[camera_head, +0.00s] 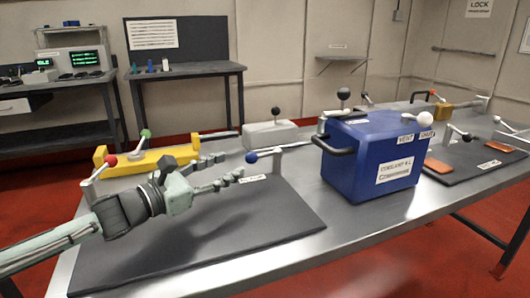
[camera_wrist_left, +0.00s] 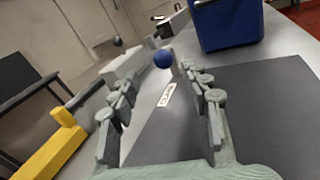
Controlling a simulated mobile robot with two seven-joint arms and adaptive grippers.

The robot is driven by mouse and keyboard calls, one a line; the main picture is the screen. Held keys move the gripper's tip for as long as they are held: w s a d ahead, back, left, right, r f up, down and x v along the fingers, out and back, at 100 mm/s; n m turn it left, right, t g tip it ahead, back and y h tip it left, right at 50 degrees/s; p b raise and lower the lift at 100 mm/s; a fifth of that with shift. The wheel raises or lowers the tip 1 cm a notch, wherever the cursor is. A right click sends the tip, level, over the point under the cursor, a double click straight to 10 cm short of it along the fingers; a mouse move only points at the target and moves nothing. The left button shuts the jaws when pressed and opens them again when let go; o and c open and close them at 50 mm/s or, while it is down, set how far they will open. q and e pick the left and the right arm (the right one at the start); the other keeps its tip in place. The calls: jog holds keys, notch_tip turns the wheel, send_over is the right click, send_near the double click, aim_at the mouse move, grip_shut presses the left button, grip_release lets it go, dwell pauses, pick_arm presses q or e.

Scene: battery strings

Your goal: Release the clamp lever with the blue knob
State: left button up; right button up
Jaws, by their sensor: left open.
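The clamp lever's blue knob (camera_head: 251,157) is at the left end of a light lever arm (camera_head: 285,147), in the middle of the table in the head view. The blue knob also shows in the left wrist view (camera_wrist_left: 163,59), beyond and between my fingers. My left gripper (camera_head: 230,171) is open and empty. It hangs over the dark mat, a short way left of the blue knob and apart from it. In the left wrist view the open fingers (camera_wrist_left: 165,95) point towards the knob. The right gripper is not in view.
A blue box (camera_head: 370,155) with a black handle stands right of the lever. A yellow fixture (camera_head: 150,162) with red and green knobs lies behind my left arm. A grey block (camera_head: 270,134) with a black knob is behind the lever. The dark mat (camera_head: 270,215) is bare in front.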

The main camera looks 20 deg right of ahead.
aim_at(247, 159)
pick_arm(q)
jog(key=shift+d, duration=0.6)
jog(key=x, duration=0.6)
jog(key=shift+p, duration=0.4)
jog(key=shift+w+d, duration=0.15)
jog(key=shift+d, duration=0.05)
jog(key=shift+w+d, duration=0.1)
jog(key=shift+d, duration=0.05)
jog(key=c, duration=1)
grip_shut()
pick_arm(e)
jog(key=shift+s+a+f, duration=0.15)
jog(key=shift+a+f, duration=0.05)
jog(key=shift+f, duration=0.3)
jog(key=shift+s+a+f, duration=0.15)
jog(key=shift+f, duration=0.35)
pick_arm(q)
jog(key=shift+f, duration=0.1)
